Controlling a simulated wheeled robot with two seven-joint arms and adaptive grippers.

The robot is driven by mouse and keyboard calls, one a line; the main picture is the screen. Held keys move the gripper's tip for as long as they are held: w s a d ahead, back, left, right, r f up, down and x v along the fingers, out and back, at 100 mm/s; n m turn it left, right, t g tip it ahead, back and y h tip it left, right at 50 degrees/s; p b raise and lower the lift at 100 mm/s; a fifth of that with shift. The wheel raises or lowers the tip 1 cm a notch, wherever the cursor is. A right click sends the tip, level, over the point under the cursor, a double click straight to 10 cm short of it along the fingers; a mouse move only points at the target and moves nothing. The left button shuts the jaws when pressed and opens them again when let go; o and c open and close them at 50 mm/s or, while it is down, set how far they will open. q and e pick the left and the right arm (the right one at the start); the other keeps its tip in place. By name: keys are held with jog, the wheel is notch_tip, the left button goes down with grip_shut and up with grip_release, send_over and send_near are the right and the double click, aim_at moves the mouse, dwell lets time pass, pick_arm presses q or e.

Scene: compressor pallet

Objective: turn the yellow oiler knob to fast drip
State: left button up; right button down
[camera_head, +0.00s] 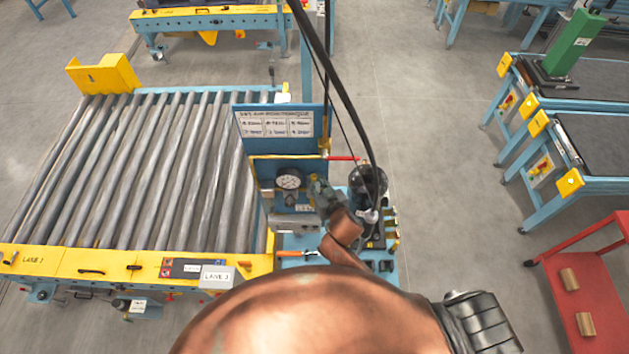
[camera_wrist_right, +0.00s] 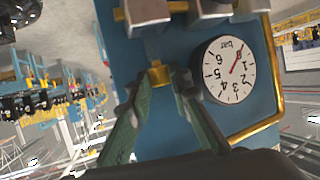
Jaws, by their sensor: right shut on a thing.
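The yellow oiler knob (camera_wrist_right: 158,73) shows in the right wrist view as a small yellow piece below a metal body on the blue panel. My right gripper (camera_wrist_right: 161,88) has its two green fingers on either side of the knob and is shut on it. In the head view my right gripper (camera_head: 321,191) is at the right part of the blue panel (camera_head: 265,171), beside the gauge, and the knob cannot be made out there. My left gripper is not in view.
A round pressure gauge (camera_wrist_right: 229,70) is close to the right finger; it also shows in the head view (camera_head: 289,180). A yellow pipe (camera_wrist_right: 276,90) runs around it. A printed sign (camera_head: 278,124) stands above the panel. A roller conveyor (camera_head: 150,175) is on the left.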

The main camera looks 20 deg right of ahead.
jog(key=shift+d+n+g+y, duration=0.25)
jog(key=shift+n+g+y, duration=0.15)
jog(key=shift+n+y, duration=0.9)
jog(key=c, duration=2)
grip_release()
jog(key=shift+c, duration=0.2)
jog(key=shift+a+m, duration=0.15)
jog(key=shift+m, duration=0.25)
